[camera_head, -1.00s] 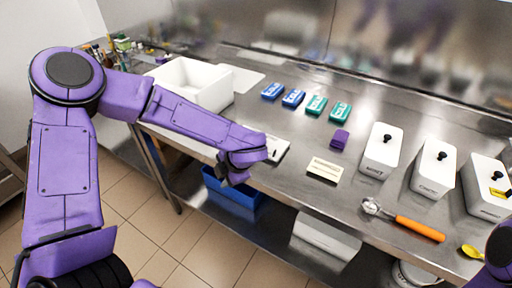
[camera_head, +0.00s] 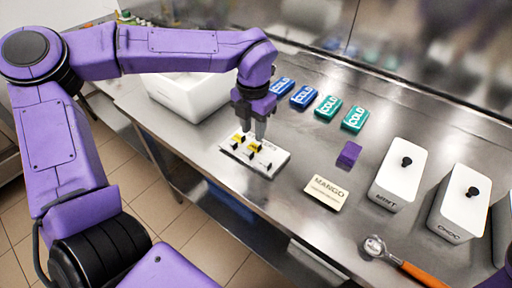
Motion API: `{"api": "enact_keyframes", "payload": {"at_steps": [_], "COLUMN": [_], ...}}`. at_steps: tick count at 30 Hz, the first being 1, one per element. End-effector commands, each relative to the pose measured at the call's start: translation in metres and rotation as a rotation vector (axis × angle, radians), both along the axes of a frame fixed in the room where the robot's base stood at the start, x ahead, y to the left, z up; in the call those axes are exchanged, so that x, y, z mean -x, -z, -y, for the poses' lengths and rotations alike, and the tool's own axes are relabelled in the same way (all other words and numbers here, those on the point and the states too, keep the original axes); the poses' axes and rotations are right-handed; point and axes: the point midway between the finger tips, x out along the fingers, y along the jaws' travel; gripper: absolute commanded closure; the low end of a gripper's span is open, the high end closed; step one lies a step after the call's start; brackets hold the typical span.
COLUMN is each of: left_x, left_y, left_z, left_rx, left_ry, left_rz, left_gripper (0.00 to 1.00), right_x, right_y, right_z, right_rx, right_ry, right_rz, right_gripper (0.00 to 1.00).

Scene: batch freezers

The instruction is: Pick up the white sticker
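A white board (camera_head: 272,170) lies near the front edge of the steel table, with yellow pieces (camera_head: 237,138) and small black knobs or clips on it. A separate white sticker cannot be clearly made out; part of the board's far side is hidden by my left gripper. My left gripper (camera_head: 254,134) points straight down over the board's far edge, its two grey fingers apart with a gap between them. Nothing shows held in it. Whether the fingertips touch the board I cannot tell. Only a purple bit of my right arm shows at the lower right edge; its gripper is out of view.
A cream MANGO card (camera_head: 326,193) and a purple block (camera_head: 349,154) lie to the right. Blue cold packs (camera_head: 303,96) and teal ones (camera_head: 328,107) stand behind. A white bin (camera_head: 187,101) is at left. White lidded tubs (camera_head: 401,174) and an orange-handled scoop (camera_head: 375,246) are at right.

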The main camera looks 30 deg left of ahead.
Motion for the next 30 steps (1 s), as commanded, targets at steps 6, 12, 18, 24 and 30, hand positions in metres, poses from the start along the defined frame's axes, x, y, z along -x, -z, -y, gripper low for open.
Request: {"api": "enact_keyframes", "payload": {"at_steps": [6,12,18,24,30], "left_x": [-0.003,-0.004,-0.004,-0.004,-0.004], "left_y": [0.036,0.065,0.091,0.092,0.092], "left_z": [0.006,-0.001,-0.003,-0.004,-0.004], "left_rx": [0.0,-0.001,-0.001,-0.001,-0.001], "left_ry": [0.015,0.015,0.015,0.013,0.013], "left_rz": [-0.004,-0.007,-0.002,-0.001,-0.001], "left_gripper": [0.66,0.66,0.66,0.66,1.0], "right_x": [0.001,0.0,0.0,0.0,0.0], "right_y": [-0.004,-0.015,-0.016,-0.016,-0.015], "right_z": [0.0,0.0,0.0,0.0,0.0], "right_rx": [0.0,0.0,-0.001,-0.001,-0.001], "right_ry": [0.001,0.0,0.0,0.0,0.0], "right_rz": [-0.002,-0.001,-0.001,-0.001,-0.001], "right_gripper": [1.0,1.0,1.0,1.0,1.0]}}
